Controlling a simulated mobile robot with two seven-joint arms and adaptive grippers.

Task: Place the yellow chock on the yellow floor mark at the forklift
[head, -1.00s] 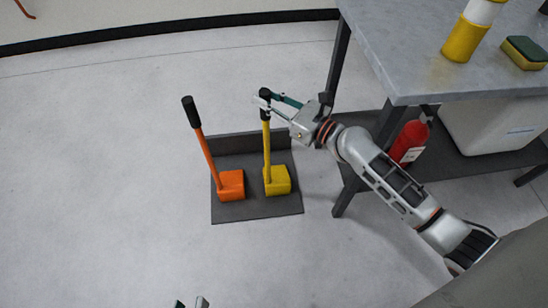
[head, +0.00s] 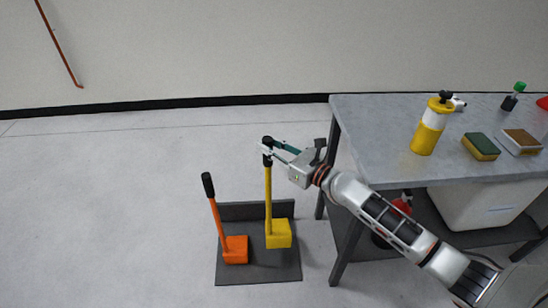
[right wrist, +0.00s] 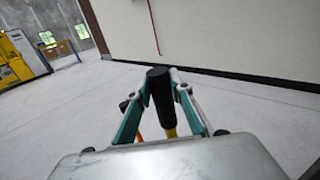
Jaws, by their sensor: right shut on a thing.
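The yellow chock (head: 278,234) has a block at its foot and a tall yellow handle with a black grip. It stands upright at the dark grey stand (head: 258,272), on the right side of it. My right gripper (head: 268,150) is shut on the black grip at the top of the handle. The right wrist view shows the black grip (right wrist: 160,90) between the two fingers, with a bit of yellow below it. My left gripper is out of view. I see no yellow floor mark; a yellow machine (right wrist: 18,55), perhaps the forklift, shows at the far left of the right wrist view.
An orange chock (head: 235,250) with its own handle stands just left of the yellow one. A grey workbench (head: 390,120) is on the right, with a yellow-white bottle (head: 430,130) and sponges (head: 481,146). A red extinguisher (head: 402,205) is under it. The floor at left is clear.

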